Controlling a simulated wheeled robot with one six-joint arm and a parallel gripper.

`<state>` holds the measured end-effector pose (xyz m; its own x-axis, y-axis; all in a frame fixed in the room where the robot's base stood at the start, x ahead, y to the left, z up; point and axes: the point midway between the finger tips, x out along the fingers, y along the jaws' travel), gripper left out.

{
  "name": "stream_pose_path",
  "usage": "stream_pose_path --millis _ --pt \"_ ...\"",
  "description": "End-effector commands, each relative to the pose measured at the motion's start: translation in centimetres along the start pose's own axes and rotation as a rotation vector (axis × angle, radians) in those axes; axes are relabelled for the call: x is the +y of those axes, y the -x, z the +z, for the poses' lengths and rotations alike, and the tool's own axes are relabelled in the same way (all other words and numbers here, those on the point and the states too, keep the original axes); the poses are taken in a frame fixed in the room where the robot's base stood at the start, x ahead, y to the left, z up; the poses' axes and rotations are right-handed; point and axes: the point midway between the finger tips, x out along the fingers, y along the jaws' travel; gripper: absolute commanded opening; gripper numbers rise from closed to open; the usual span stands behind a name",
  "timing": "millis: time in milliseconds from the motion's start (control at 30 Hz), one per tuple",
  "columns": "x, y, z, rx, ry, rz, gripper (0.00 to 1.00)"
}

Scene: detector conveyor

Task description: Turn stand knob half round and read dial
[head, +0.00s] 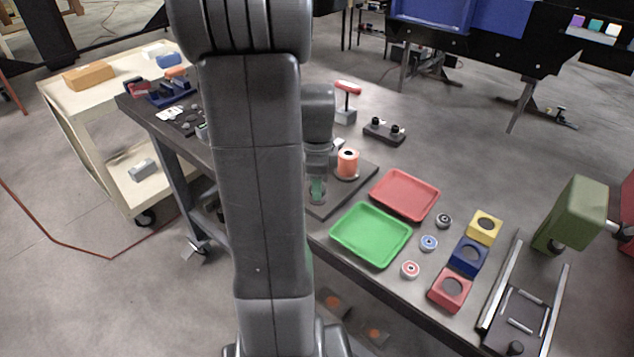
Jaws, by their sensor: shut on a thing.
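My gripper (318,172) points down over the dark board (358,183), just left of an orange spool. It is shut on a small green piece (317,190), mostly hidden by the gripper, and I cannot tell whether this is the stand knob. A green stand-like block (575,212) with a dark round part on its side is at the far right, away from my gripper. No dial face can be made out, and no reading shows.
The orange spool (347,163) stands close to my gripper. A red tray (405,194), a green tray (371,234), coloured blocks and rollers lie to the right. A red-handled tool (347,89) and a black two-knob base (384,133) stand behind. My arm hides the left middle.

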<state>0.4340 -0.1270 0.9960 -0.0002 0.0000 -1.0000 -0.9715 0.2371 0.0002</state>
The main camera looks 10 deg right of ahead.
Motion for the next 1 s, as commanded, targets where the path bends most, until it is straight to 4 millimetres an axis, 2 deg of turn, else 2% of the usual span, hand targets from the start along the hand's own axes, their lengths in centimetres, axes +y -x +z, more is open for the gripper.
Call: stream_pose_path --millis 267,1000 --pt "0.01 0.04 0.0 0.0 0.168 0.0 0.14" --pt "0.07 0.07 -0.05 0.0 0.866 -0.001 0.14"
